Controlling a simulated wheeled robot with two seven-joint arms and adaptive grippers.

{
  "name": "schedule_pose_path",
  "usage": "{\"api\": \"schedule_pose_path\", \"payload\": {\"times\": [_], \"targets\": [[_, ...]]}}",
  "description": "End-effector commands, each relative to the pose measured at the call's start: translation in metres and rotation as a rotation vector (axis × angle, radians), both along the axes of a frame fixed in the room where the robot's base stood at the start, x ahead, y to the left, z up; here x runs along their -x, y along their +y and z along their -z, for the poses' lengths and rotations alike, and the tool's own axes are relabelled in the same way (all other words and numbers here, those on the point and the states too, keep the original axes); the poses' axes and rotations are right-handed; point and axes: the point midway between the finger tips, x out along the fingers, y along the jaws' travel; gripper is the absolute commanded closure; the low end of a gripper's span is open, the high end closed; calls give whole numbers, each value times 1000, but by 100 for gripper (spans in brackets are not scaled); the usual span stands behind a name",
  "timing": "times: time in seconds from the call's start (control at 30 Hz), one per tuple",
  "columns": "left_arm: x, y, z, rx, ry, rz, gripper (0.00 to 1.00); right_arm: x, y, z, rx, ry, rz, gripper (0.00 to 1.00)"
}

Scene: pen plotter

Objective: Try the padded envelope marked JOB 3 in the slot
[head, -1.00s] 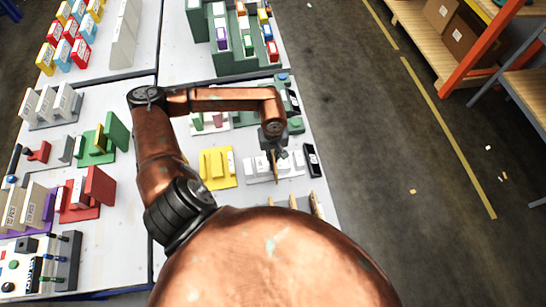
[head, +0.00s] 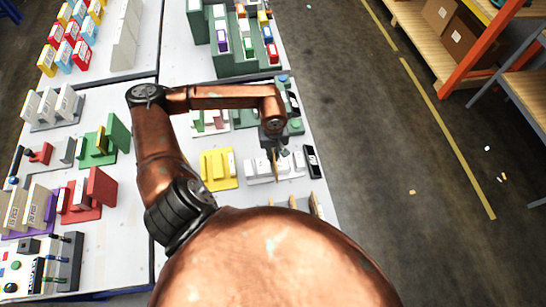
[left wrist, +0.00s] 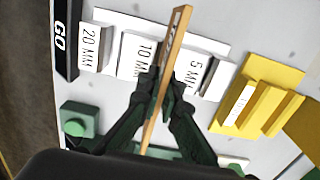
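My left gripper (left wrist: 165,95) is shut on a thin tan envelope (left wrist: 174,45), seen edge-on, with dark marks near its far end that I cannot read. In the head view the gripper (head: 274,146) holds the envelope (head: 275,165) upright over the white gauge (head: 259,178). The gauge has upright blocks marked 20 MM (left wrist: 89,46), 10 MM (left wrist: 137,57) and 5 MM (left wrist: 192,73). The envelope lines up between the 10 MM and 5 MM blocks. I cannot tell how deep it sits in that gap. My right gripper is not in view.
A black block marked GO (left wrist: 62,40) stands beside the gauge's 20 MM end. A yellow stand (head: 218,171) is at its other side. A green block (left wrist: 78,118) is close to the gripper. Tan upright pieces (head: 317,205) stand nearer me.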

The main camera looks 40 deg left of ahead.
Motion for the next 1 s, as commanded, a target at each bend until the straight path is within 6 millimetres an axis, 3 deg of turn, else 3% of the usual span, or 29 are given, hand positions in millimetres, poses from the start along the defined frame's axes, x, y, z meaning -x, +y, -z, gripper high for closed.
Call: {"api": "schedule_pose_path", "payload": {"times": [0.73, 1.0], "targets": [[-1, 0, -44, 0, -1, 0, 100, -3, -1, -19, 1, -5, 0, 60], [0, 0, -49, 0, 0, 0, 100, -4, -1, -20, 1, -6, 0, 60]]}}
